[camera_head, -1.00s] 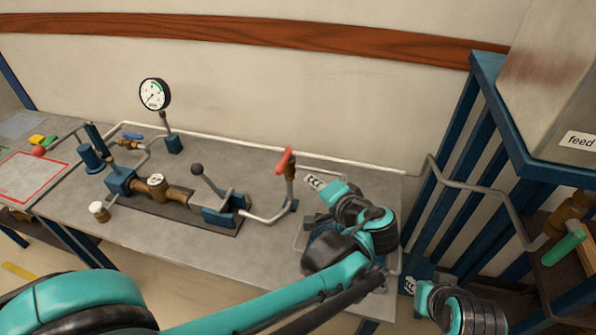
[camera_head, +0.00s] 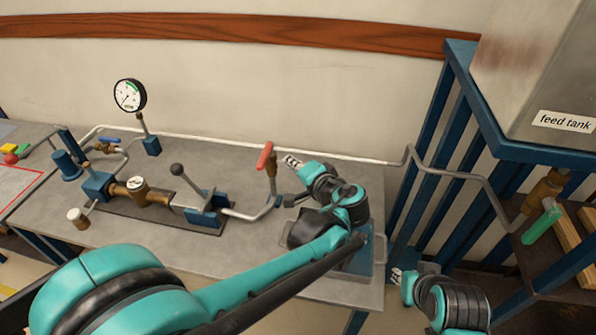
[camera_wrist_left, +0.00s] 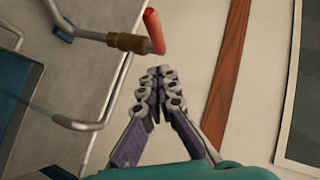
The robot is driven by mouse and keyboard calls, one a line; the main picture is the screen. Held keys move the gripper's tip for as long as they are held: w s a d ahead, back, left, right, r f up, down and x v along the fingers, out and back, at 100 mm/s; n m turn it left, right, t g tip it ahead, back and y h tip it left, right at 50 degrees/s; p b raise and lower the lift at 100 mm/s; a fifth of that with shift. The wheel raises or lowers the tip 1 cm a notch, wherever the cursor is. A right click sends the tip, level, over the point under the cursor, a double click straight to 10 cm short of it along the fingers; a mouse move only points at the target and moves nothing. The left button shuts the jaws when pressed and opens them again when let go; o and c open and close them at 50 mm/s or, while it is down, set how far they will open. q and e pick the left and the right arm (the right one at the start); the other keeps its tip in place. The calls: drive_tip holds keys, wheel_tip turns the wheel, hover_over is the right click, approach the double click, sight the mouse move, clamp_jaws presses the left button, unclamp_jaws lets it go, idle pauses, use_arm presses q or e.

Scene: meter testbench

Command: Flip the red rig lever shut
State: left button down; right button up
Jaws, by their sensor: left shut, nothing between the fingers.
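The red lever (camera_head: 264,156) stands tilted upward on top of a brass valve (camera_head: 271,181) on the bench pipe. My left gripper (camera_head: 290,161) is just right of the red handle, at about its height, with its fingers pointing toward it. In the left wrist view the red lever (camera_wrist_left: 154,31) is just beyond the closed fingertips (camera_wrist_left: 158,73), with a visible gap. The left fingers are together and hold nothing. My right gripper (camera_head: 397,276) is low at the right, beyond the bench edge; its fingers are too small to read.
A black-knobbed lever (camera_head: 177,170) rises from a clamp left of the red lever. A pressure gauge (camera_head: 129,95) stands further left. The feed tank (camera_head: 540,80) sits on a blue frame at the right. A green-handled valve (camera_head: 541,225) is below it.

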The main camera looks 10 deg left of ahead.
sight(267, 158)
use_arm(q)
drive_tip(key=a, duration=0.1)
drive_tip(key=w+a+f+b, duration=0.1)
drive_tip(key=a, duration=0.1)
drive_tip(key=w+a+f, duration=0.1)
drive_tip(key=shift+w+a+f, duration=0.25)
drive_tip(key=shift+a, duration=0.05)
drive_tip(key=shift+a+f, duration=0.2)
drive_tip(key=shift+a, duration=0.25)
